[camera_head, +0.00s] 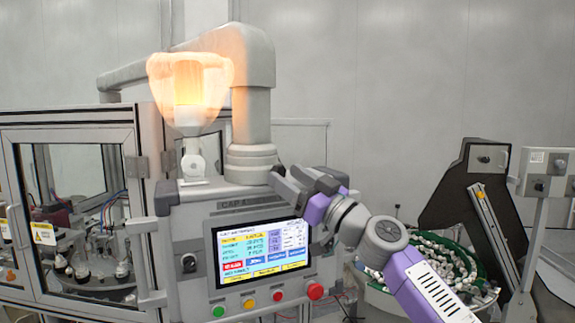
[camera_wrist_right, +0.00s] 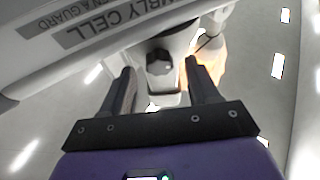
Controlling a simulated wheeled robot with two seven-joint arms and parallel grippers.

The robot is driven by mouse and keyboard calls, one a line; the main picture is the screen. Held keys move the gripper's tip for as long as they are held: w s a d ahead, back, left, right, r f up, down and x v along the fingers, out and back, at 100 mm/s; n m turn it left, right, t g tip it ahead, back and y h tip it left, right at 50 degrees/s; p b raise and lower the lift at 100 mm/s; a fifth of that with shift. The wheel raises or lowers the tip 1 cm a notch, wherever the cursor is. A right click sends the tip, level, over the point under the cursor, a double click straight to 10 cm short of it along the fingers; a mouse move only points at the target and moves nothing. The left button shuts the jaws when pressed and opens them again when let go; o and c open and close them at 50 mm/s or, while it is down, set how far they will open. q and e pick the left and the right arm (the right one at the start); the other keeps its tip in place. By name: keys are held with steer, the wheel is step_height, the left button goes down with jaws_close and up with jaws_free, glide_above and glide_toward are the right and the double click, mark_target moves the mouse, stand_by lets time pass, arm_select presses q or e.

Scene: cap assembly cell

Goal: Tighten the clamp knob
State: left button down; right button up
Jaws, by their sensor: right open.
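The clamp knob (camera_wrist_right: 159,62) is a small dark round knob on a grey bracket in the right wrist view. It appears between and just beyond my fingertips, with no contact visible. In the head view the pale clamp bracket (camera_head: 193,160) stands on the cell's top below the glowing orange lamp (camera_head: 190,85); I cannot make out the knob there. My right gripper (camera_head: 284,181) is to the right of the bracket, near the panel's upper right corner. In the wrist view my right gripper (camera_wrist_right: 158,74) is open and empty. My left gripper is not in view.
A touch screen (camera_head: 262,250) and several push buttons, including a red one (camera_head: 315,291), are below my right gripper. A thick grey arched post (camera_head: 250,110) rises behind the lamp. A bowl of parts (camera_head: 440,262) is at right, a glazed enclosure (camera_head: 75,120) at left.

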steer(key=shift+w+a+r, duration=0.15)
steer(key=shift+w+a, duration=0.15)
steer(key=shift+a, duration=0.05)
steer(key=c, duration=1)
steer(key=shift+m+t+h, duration=0.3)
steer(key=shift+m, duration=0.5)
steer(key=shift+c, duration=0.2)
steer(key=m+t+h, duration=0.1)
steer(key=m, duration=0.1)
steer(key=shift+a+m+b, duration=0.1)
steer(key=shift+m+b, duration=0.2)
steer(key=shift+b, duration=0.1)
steer(key=shift+s+m+t+h+p, duration=0.2)
steer(key=shift+m+h, duration=0.35)
steer(key=shift+m, duration=0.5)
steer(key=shift+w+m+t+h+p, duration=0.1)
steer(key=shift+m+t+h, duration=0.35)
steer(key=shift+m, duration=0.6)
steer(key=o, duration=1)
steer(key=shift+o, duration=0.2)
